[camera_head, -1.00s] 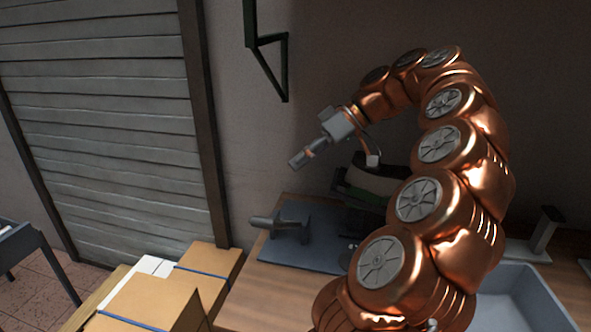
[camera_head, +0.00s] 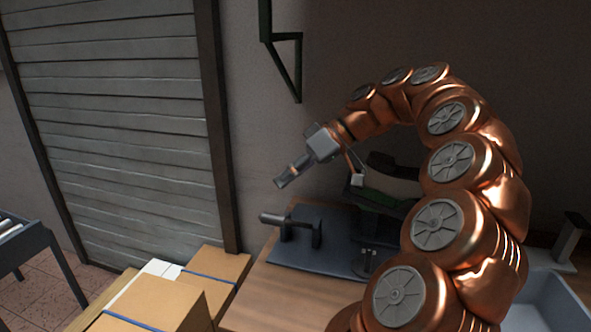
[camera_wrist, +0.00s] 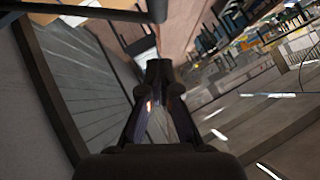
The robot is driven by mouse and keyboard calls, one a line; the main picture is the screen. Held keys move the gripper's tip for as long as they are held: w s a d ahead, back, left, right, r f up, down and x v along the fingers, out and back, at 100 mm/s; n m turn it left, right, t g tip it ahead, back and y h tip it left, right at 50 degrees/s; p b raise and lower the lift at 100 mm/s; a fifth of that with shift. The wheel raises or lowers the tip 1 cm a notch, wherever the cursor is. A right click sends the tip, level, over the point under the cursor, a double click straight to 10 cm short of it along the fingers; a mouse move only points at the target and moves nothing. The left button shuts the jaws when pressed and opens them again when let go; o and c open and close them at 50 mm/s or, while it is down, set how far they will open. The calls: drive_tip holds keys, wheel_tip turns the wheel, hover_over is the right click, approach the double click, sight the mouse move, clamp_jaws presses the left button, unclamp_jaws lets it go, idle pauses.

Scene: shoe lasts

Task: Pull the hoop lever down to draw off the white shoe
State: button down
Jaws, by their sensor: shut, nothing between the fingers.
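My gripper (camera_head: 281,182) is shut and empty, in the air above the left part of the bench, pointing down and left. Its closed fingers also show in the wrist view (camera_wrist: 160,68). Just below it in the head view, a dark hoop-shaped lever (camera_head: 300,221) with a grey bar-like handle stands on a dark base plate (camera_head: 280,258); the two look apart. To the right, a pale, shoe-like shape (camera_head: 392,187) with a dark top sits over a green part. My arm hides its right side, so I cannot tell for sure that it is the white shoe.
Cardboard boxes (camera_head: 165,305) with blue straps stand left of the wooden bench (camera_head: 270,303). A grey-blue bin (camera_head: 545,290) is at the right. A dark green bracket (camera_head: 285,55) hangs on the wall above. A roller stand (camera_head: 25,240) is at the far left.

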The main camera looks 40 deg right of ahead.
drive_tip(key=shift+s+a+f+p, duration=0.15)
drive_tip(key=shift+a+f, duration=0.25)
drive_tip(key=shift+f, duration=0.35)
drive_tip(key=shift+a+f+p, duration=0.15)
drive_tip(key=shift+a+f, duration=0.3)
drive_tip(key=shift+f, duration=0.25)
drive_tip(key=shift+s+a+f+p, duration=0.15)
drive_tip(key=shift+a+f, duration=0.25)
drive_tip(key=shift+f, duration=0.35)
drive_tip(key=shift+w, duration=0.1)
